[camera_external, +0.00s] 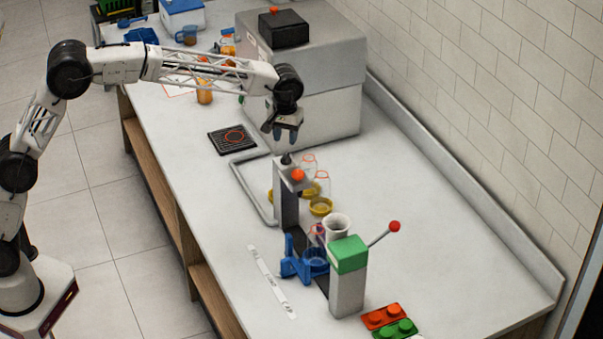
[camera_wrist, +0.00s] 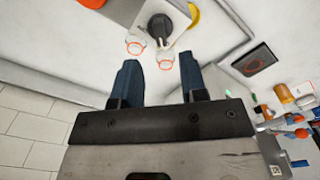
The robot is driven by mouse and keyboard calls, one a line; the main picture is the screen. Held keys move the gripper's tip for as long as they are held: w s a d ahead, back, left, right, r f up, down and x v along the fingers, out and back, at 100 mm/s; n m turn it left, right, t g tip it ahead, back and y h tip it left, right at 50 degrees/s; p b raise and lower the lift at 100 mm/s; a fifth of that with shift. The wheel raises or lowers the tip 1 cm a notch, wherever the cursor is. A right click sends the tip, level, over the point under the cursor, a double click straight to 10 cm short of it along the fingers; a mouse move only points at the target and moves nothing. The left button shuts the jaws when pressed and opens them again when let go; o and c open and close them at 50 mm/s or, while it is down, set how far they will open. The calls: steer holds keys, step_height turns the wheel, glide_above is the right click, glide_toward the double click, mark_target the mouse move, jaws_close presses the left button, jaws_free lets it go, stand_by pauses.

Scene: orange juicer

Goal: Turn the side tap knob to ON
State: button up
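My gripper (camera_external: 286,138) is in the air above the counter, in front of the large grey machine, pointing down. In the wrist view its two dark blue fingers (camera_wrist: 158,72) are apart with nothing between them. Below it in the external view stands a grey post unit (camera_external: 287,203) with a black knob (camera_external: 287,159) on top and an orange ball (camera_external: 298,175) on its near side. The black knob also shows beyond the fingertips in the wrist view (camera_wrist: 160,27). My gripper is apart from it. I cannot tell which part is the side tap knob, and no ON mark is readable.
Clear jars (camera_external: 323,183) stand right of the post. A green-topped grey block (camera_external: 348,255), blue holder (camera_external: 296,264), white cup (camera_external: 337,224) and red-ball lever (camera_external: 394,227) are nearer. The grey machine (camera_external: 330,115) stands behind my gripper. The counter's right side is clear.

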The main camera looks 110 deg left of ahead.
mark_target(286, 155)
steer(key=shift+f, duration=3.15)
jaws_close()
